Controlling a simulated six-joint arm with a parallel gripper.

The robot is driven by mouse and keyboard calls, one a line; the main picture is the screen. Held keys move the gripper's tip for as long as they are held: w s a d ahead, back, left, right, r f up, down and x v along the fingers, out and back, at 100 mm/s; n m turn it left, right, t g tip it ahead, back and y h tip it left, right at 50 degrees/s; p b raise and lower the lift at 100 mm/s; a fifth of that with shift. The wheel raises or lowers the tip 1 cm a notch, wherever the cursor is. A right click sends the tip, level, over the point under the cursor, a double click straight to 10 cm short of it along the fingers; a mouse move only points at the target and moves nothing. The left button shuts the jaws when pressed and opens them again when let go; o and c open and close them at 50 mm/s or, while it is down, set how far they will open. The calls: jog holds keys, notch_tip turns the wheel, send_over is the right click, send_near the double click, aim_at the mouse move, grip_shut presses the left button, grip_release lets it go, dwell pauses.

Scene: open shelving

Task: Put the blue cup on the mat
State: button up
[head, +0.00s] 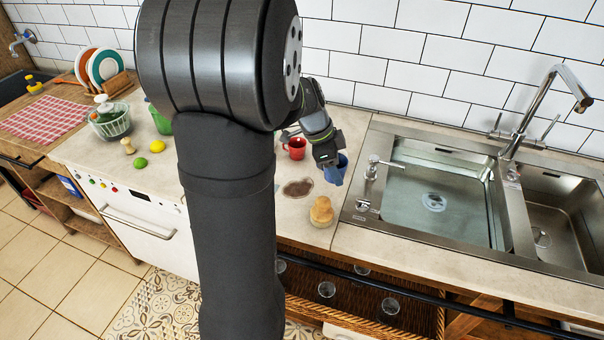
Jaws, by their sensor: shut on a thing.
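The blue cup (337,172) is at the counter's right part, just left of the sink. My gripper (328,160) is shut on it from above, and its jaws cover part of the cup. I cannot tell whether the cup touches the counter. A red and white checkered cloth, which looks like the mat (42,118), lies flat on the wooden top at the far left, well away from the cup. Its visible surface is bare.
A red cup (297,149), a brown patch (298,188) and a wooden-topped object (321,212) are near my gripper. The sink (435,195) is to the right. A glass bowl (111,122), lemon (157,146), lime (141,163) and plate rack (115,85) are left. My arm hides the middle counter.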

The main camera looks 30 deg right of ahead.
jog(key=w+a+n, duration=0.1)
jog(key=w+a, duration=0.3)
jog(key=a, duration=0.7)
jog(key=w+a+f, duration=0.4)
jog(key=w, duration=0.1)
jog(key=w+a+f, duration=0.2)
jog(key=w+a, duration=0.1)
jog(key=shift+w+a+f, duration=0.1)
jog(key=shift+w+f, duration=0.05)
jog(key=shift+w, duration=0.05)
jog(key=shift+w+a+f, duration=0.15)
jog(key=shift+w+f, duration=0.05)
jog(key=shift+f, duration=1.95)
jog(key=shift+f, duration=0.1)
jog(key=o, duration=1)
